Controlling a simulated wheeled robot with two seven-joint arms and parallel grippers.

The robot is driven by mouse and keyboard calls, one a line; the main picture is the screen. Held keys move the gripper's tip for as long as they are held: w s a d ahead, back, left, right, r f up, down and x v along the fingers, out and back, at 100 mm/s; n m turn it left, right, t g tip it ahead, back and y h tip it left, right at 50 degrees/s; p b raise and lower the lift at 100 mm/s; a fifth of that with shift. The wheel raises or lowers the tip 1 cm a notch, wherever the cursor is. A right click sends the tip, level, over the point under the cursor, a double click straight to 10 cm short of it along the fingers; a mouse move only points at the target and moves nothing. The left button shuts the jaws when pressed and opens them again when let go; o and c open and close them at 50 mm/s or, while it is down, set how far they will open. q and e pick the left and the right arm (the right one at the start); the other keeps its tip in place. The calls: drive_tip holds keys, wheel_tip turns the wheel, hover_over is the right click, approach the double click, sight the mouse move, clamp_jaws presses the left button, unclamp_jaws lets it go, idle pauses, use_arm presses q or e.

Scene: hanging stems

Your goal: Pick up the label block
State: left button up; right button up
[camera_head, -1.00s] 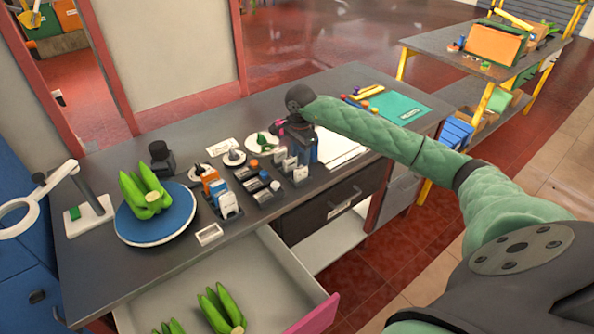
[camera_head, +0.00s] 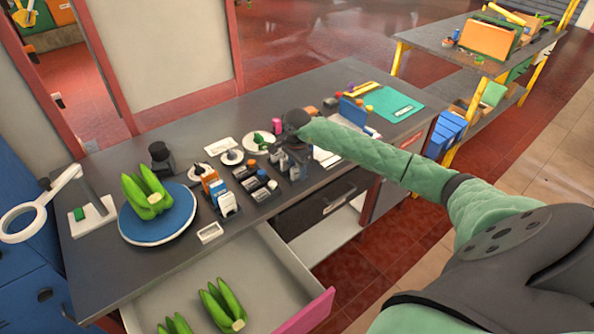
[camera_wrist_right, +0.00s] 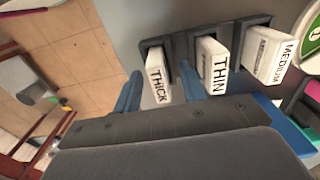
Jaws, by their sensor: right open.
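Three white label blocks stand in a row in dark slotted holders in the right wrist view: THICK (camera_wrist_right: 158,80), THIN (camera_wrist_right: 211,66) and MEDIUM (camera_wrist_right: 268,53). My right gripper (camera_wrist_right: 160,70) is open, with its blue fingers on either side of the THICK block. I cannot tell whether they touch it. In the head view my right gripper (camera_head: 296,165) points down over the right end of the group of small items and hides most of the blocks. My left gripper is not in view.
Dark holders with small items (camera_head: 255,182) stand left of my right gripper. A blue plate (camera_head: 160,226) bears green bananas (camera_head: 146,196). The open drawer (camera_head: 270,285) at the front holds more bananas. A blue box (camera_head: 352,110) and teal mat (camera_head: 393,104) lie behind my arm.

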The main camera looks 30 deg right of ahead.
drive_tip(key=shift+f, duration=0.1)
clamp_jaws()
idle(0.3)
